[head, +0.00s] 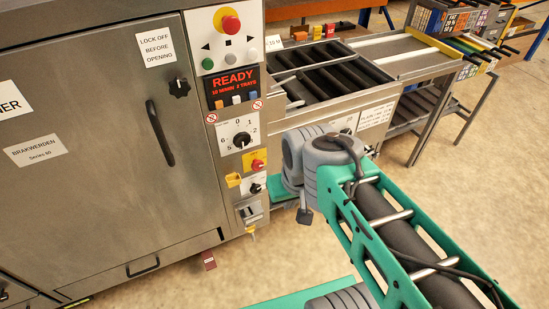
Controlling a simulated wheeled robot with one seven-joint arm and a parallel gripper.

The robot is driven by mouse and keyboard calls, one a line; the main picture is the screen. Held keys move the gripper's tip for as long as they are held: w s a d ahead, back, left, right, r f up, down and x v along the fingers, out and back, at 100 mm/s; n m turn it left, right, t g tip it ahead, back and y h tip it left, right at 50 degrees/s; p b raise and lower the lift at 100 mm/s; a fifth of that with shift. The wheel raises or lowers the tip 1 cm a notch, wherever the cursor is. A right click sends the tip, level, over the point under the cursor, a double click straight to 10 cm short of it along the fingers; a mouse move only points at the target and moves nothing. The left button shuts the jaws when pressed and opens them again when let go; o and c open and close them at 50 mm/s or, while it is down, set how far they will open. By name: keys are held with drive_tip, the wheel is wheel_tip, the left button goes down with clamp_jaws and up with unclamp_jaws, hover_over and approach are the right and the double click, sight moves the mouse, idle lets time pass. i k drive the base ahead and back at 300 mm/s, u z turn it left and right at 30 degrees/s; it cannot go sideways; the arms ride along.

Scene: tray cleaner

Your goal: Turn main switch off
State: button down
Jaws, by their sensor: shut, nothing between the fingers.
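The main switch, which looks to be a red knob on a yellow plate (257,165), sits low on the narrow control column at the right side of the steel machine. The way its handle points is too small to tell. My arm comes in from the lower right, with its grey wrist joints just right of the column. My gripper (304,216) looks like the small dark end hanging below the wrist, shut and empty. It is right of and below the red knob, apart from it in the picture. Its fingers show poorly.
Above the knob are a black numbered dial (241,140), a lit READY display (233,87) and a red emergency button (231,24). A black selector (255,188) is below it. A door handle (160,133) juts out at left. A roller conveyor (330,75) stands behind my arm.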

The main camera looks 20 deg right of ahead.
sight(258, 164)
drive_tip(key=z, duration=0.15)
drive_tip(key=k, duration=0.55)
drive_tip(key=u, duration=1.45)
drive_tip(key=i, duration=0.5)
drive_tip(key=u, duration=0.05)
